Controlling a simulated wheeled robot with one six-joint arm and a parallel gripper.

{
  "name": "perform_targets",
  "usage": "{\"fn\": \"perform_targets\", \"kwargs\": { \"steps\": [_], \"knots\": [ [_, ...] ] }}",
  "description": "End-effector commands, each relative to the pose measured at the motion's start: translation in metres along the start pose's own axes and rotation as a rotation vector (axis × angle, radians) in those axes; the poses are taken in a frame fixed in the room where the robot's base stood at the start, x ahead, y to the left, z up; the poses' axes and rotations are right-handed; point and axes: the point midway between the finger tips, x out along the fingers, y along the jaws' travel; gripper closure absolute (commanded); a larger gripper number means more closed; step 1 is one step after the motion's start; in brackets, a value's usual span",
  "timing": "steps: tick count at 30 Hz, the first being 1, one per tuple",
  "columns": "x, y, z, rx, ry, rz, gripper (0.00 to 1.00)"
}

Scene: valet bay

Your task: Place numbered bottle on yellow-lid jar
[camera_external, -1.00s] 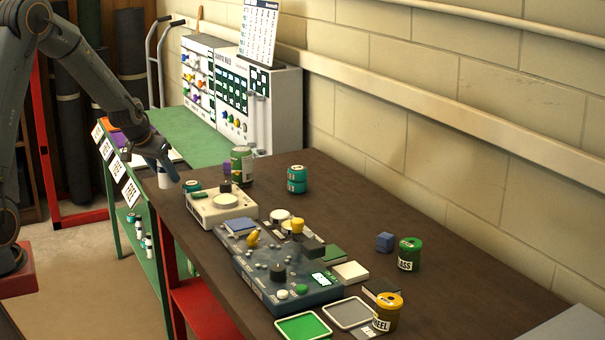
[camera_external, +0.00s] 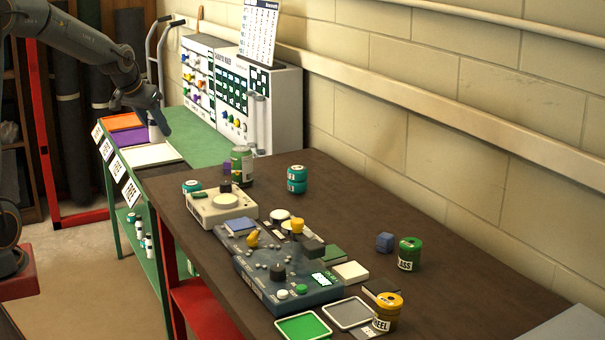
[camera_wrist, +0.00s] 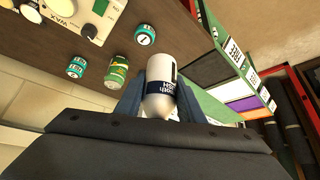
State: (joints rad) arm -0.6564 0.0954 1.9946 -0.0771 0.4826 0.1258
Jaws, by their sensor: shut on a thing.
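My gripper (camera_external: 153,118) is shut on a white bottle (camera_external: 156,134) and holds it above the green bench, left of the brown table. In the wrist view, my gripper (camera_wrist: 160,90) has a finger on each side of the white bottle (camera_wrist: 162,98), which has a dark blue label band. No number is readable on it. The yellow-lid jar (camera_external: 387,314) stands upright at the near right of the brown table, far from my gripper. It has a white label that seems to end in "EEL".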

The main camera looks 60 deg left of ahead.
Motion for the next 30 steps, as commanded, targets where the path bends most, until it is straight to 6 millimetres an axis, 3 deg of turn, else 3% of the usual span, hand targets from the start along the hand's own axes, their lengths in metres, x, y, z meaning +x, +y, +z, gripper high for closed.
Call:
{"fn": "perform_targets", "kwargs": {
  "steps": [3,8,17,23,30],
  "knots": [
    [-0.024,0.000,-0.017,-0.001,0.005,0.000,0.91],
    [-0.045,0.004,-0.031,0.004,0.001,0.004,0.91],
    [-0.035,0.072,-0.050,0.112,-0.001,0.072,0.91],
    [-0.030,0.152,-0.063,0.227,-0.003,0.146,0.91],
    [-0.033,0.271,-0.065,0.394,-0.004,0.251,0.91]
  ]
}}
